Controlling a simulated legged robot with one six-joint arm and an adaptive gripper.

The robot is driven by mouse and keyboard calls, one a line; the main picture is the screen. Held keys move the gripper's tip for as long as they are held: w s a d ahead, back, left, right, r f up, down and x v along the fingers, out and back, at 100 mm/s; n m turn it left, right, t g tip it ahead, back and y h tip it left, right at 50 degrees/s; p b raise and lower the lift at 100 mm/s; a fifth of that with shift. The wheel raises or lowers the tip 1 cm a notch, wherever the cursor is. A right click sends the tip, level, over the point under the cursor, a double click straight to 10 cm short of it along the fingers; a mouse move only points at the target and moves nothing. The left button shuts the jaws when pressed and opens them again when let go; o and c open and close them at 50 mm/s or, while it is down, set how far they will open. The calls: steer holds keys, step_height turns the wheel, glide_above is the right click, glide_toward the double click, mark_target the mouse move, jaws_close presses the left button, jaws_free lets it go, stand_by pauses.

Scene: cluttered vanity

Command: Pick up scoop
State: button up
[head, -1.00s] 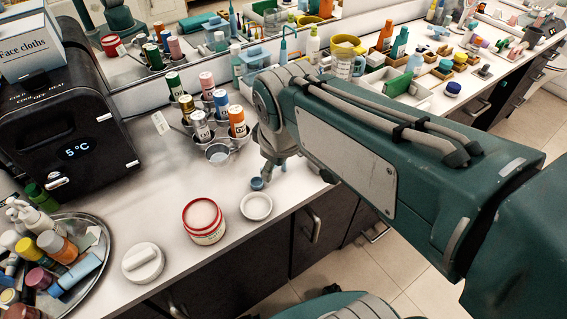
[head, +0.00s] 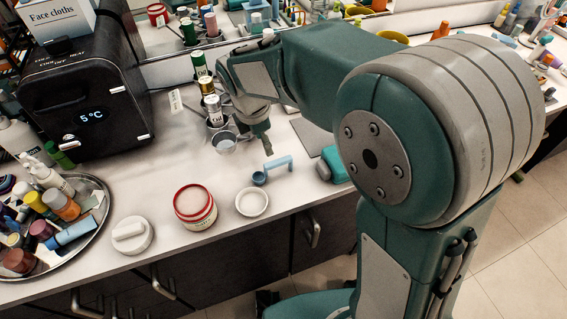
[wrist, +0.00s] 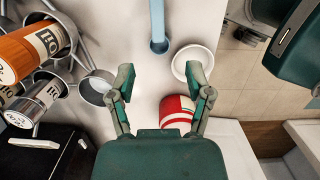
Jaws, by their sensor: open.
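The scoop (head: 278,169) is light blue, with a small round cup at its left end and a handle bent down at its right end. It lies on the white counter behind a small white dish (head: 252,202). In the wrist view the scoop (wrist: 159,28) runs off the top edge, its cup end beyond my fingertips. My gripper (head: 263,143) is above the counter, behind the scoop and apart from it. In the wrist view my gripper (wrist: 160,78) has its fingers spread with nothing between them.
A red-and-white tub (head: 195,207) and a white lid (head: 132,235) stand near the front edge. A metal holder with cans (head: 213,108) is close to my gripper at left. A tray of bottles (head: 95,225) and a black box (head: 85,95) are further left.

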glide_above(272, 163)
steer(key=a, duration=0.2)
steer(key=f, duration=0.4)
steer(key=shift+s+f, duration=0.2)
steer(key=shift+s, duration=0.1)
steer(key=shift+d+f, duration=0.45)
steer(key=shift+f, duration=0.05)
steer(key=f, duration=0.1)
steer(key=d+f, duration=0.1)
steer(key=f, duration=0.1)
steer(key=shift+w+d+f, duration=0.2)
steer(key=shift+w+f, duration=0.1)
steer(key=shift+w, duration=0.05)
steer(key=shift+f, duration=0.4)
steer(key=shift+a+f, duration=0.1)
steer(key=shift+a, duration=0.3)
steer(key=shift+d, duration=0.2)
steer(key=c, duration=0.9)
steer(key=shift+d, duration=0.1)
jaws_close()
